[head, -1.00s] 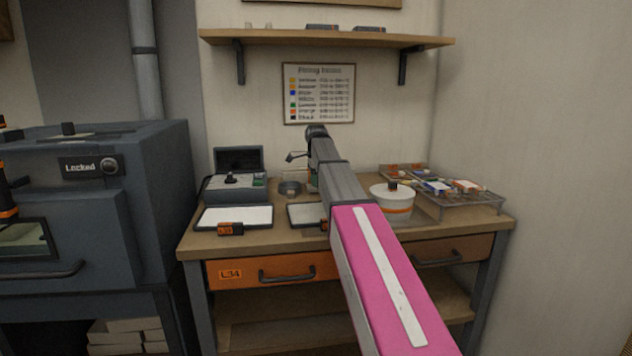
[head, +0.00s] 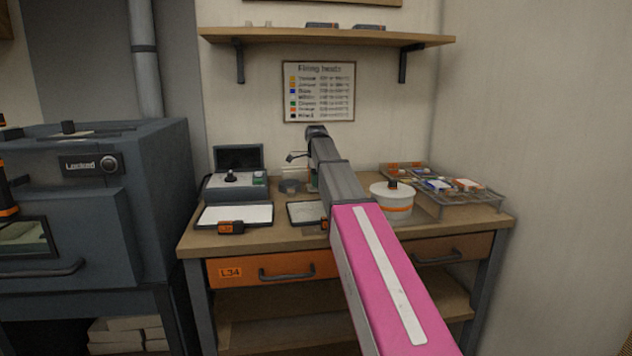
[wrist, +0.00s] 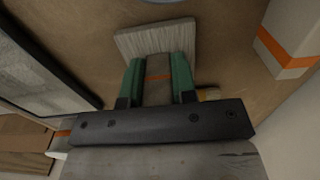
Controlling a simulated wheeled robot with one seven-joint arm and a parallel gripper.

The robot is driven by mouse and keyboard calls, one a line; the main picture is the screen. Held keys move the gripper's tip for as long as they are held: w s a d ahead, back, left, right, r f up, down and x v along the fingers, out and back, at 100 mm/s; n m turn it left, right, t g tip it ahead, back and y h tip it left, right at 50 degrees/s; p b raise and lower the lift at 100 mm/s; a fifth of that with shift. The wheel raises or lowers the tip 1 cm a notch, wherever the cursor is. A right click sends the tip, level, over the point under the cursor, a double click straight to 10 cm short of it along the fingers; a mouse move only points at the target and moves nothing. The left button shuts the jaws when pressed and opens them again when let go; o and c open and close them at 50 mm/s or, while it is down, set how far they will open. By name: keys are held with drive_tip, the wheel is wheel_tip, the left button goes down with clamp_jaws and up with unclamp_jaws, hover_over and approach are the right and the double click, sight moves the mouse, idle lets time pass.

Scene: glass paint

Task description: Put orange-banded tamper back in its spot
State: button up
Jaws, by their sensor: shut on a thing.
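My gripper (wrist: 158,80) has green fingers that are shut on the orange-banded tamper (wrist: 158,77) in the wrist view. The tamper's narrow grey part with its orange band shows between the fingers. A wide pale grey, wood-grained block (wrist: 152,38) shows just beyond the fingertips and looks like the tamper's head. I cannot tell whether it touches the bench top. In the head view my pink and grey arm reaches over the workbench (head: 440,222) and hides the gripper and tamper. The tamper's spot cannot be made out.
A white pot with an orange band (head: 392,202) stands right of my arm, with a wire rack (head: 470,200) behind it. A white-topped tray (head: 235,216), a grey control box (head: 236,187) and a small round dish (head: 290,187) are left. A shelf (head: 330,39) hangs above.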

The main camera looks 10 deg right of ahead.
drive_tip(key=shift+f, duration=0.3)
idle(0.4)
drive_tip(key=o, duration=0.9)
drive_tip(key=shift+r, duration=0.1)
